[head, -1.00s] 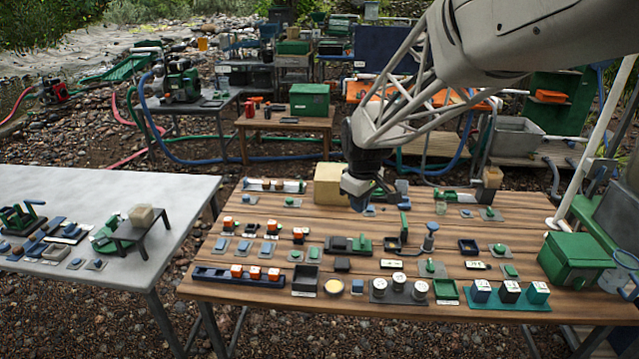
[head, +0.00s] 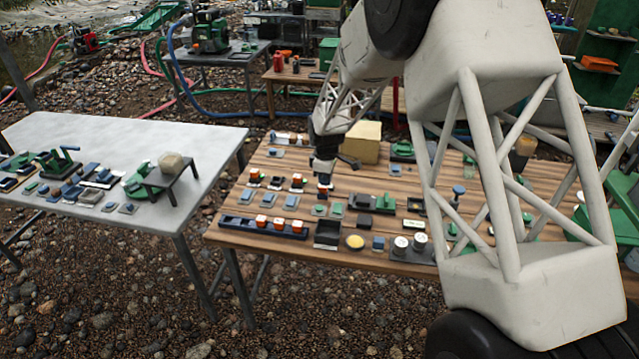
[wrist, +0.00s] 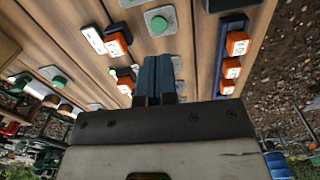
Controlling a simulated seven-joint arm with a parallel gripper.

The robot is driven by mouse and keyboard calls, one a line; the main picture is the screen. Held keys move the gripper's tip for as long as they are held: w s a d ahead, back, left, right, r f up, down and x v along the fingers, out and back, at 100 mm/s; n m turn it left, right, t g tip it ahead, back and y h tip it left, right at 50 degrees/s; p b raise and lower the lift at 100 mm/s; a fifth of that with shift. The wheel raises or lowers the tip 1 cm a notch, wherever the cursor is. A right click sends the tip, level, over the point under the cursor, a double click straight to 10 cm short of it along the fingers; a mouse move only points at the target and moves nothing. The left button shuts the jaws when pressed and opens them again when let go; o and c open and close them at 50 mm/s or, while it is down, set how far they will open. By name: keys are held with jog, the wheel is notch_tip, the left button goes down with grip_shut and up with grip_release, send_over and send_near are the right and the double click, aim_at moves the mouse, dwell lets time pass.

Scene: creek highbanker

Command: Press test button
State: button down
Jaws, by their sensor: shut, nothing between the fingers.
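My gripper (head: 323,187) is shut and empty, pointing down low over the left half of the wooden table. Its blue fingertips (wrist: 158,78) also show in the wrist view. A green button on a grey plate (head: 319,210) stands just in front of the fingers in the head view. A second green button (head: 337,209) is right beside it. In the wrist view a green button (wrist: 158,23) lies beyond the fingertips, and another (wrist: 57,80) is off to the left. I cannot read which button is marked test. No contact with a button is visible.
A dark blue rail (head: 240,224) with orange-and-white blocks runs along the front left, beside a black tray (head: 327,235). Several orange blocks stand left of the gripper. A tan block (head: 361,142) stands behind it. My arm hides much of the table's right side.

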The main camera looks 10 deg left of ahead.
aim_at(319, 208)
jog(key=a+f, duration=0.1)
jog(key=w+a+f, duration=0.1)
jog(key=shift+a+f+n, duration=0.1)
jog(key=shift+f+n, duration=0.3)
jog(key=shift+f, duration=0.15)
jog(key=shift+f, duration=4.05)
jog(key=shift+f, duration=0.4)
jog(key=shift+r, duration=1.1)
